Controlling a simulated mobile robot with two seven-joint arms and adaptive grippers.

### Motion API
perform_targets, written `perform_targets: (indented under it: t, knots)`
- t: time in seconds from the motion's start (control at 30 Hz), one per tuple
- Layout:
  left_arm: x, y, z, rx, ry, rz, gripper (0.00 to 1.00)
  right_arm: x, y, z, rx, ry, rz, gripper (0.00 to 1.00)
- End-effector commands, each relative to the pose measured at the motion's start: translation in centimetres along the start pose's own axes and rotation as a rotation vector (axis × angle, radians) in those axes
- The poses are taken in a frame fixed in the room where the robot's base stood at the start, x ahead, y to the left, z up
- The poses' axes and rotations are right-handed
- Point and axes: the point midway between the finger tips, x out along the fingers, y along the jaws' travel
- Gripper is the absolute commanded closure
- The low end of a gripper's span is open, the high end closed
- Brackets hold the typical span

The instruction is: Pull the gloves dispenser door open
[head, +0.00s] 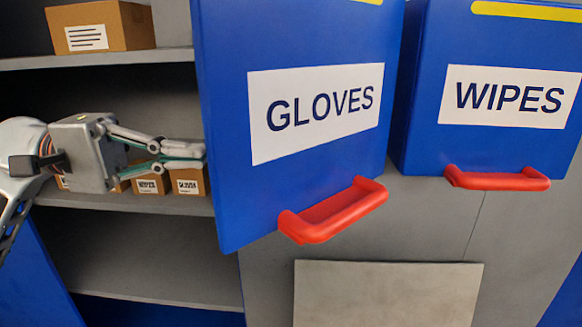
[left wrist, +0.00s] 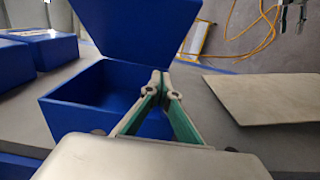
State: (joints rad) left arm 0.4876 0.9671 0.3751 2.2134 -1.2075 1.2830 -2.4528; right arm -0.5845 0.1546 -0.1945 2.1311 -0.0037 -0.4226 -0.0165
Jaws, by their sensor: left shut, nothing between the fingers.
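The gloves dispenser door (head: 230,150) is a blue panel with a white GLOVES label and a red handle (head: 335,212) at its bottom. In the left wrist view the door (left wrist: 140,35) stands swung away from the blue dispenser box (left wrist: 85,100), whose inside shows. My left gripper (head: 204,157) is shut and empty. Its fingertips are at the door's left edge in the head view; whether they touch it is unclear. In the left wrist view the fingertips (left wrist: 165,82) overlap the opening between door and box. My right gripper (left wrist: 292,15) shows small at the top right there.
A blue WIPES dispenser (head: 500,90) with a red handle (head: 498,179) hangs to the right. Grey shelves (head: 120,60) with cardboard boxes (head: 100,28) stand at the left, with small boxes behind my left gripper. A grey panel (head: 388,292) is below the dispensers.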

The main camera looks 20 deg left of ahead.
Motion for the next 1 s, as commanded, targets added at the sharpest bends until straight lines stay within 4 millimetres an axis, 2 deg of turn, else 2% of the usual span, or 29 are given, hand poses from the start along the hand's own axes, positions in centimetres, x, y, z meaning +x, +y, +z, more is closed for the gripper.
perform_targets:
  t: [0.17,0.4,0.6,0.8,1.0]
  knots:
    - [2.3,0.6,0.3,0.006,-0.004,0.004,1.0,-0.3,0.0,-0.6,0.009,0.003,0.005,0.6]
    - [6.2,0.7,0.3,0.005,-0.004,0.006,1.0,-1.0,-0.4,0.9,0.017,-0.035,0.002,0.6]
    - [9.6,0.7,0.3,0.003,-0.004,0.007,1.0,-1.3,-0.1,0.0,0.024,-0.023,0.004,0.6]
    - [11.4,0.5,2.2,0.0,-0.004,0.006,1.0,-1.5,0.1,-1.0,0.03,-0.01,0.002,0.6]
    - [12.2,0.2,2.9,-0.003,-0.002,0.004,1.0,-1.6,-0.1,-1.0,0.033,-0.011,-0.003,0.6]
